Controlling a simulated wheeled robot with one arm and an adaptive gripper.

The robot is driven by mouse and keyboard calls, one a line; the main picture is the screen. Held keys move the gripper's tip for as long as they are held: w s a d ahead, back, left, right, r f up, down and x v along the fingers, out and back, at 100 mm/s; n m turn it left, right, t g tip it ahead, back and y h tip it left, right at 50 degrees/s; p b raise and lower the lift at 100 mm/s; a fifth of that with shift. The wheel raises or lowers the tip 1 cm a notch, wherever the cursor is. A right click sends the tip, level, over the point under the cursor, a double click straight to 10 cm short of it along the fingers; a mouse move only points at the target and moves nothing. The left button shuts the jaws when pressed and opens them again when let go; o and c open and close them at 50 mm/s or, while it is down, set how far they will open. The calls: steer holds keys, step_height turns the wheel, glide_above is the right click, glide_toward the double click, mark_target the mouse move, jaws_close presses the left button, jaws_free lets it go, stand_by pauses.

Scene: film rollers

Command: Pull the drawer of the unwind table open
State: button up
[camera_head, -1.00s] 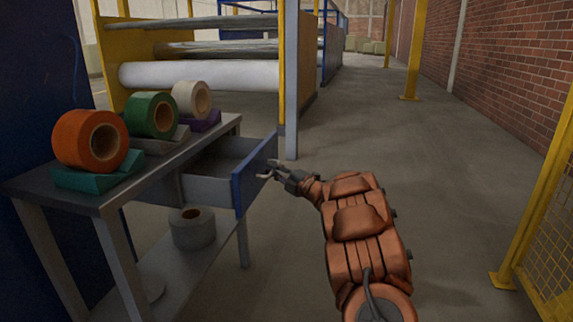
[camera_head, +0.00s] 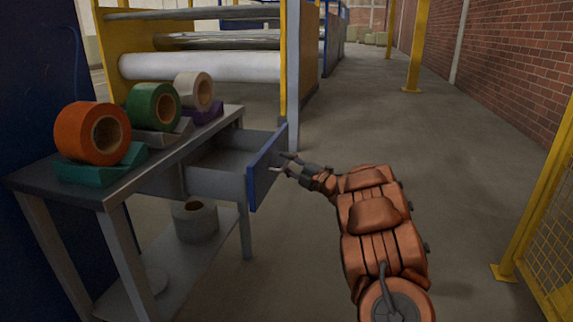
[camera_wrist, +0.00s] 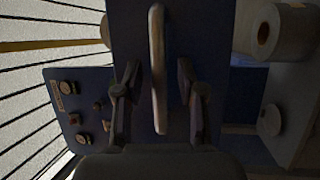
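The unwind table (camera_head: 120,178) is a grey metal bench at the left in the head view. Its grey drawer (camera_head: 215,183) is pulled well out to the right, and its inside looks empty. The blue drawer front (camera_head: 266,170) faces my gripper (camera_head: 283,163). In the wrist view, the pale upright bar handle (camera_wrist: 157,70) stands on the dark blue front. My gripper (camera_wrist: 158,98) is open, one finger on either side of the handle, with a visible gap on both sides. The handle is hard to see in the head view.
Orange (camera_head: 88,132), green (camera_head: 150,106) and white (camera_head: 192,92) rolls stand on the tabletop. A grey roll (camera_head: 195,222) sits on the lower shelf. A yellow mesh fence (camera_head: 545,225) stands at the right. The floor between is clear.

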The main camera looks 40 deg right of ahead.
steer(key=shift+s, duration=0.1)
steer(key=v, duration=1.2)
steer(key=shift+r, duration=0.1)
stand_by(0.3)
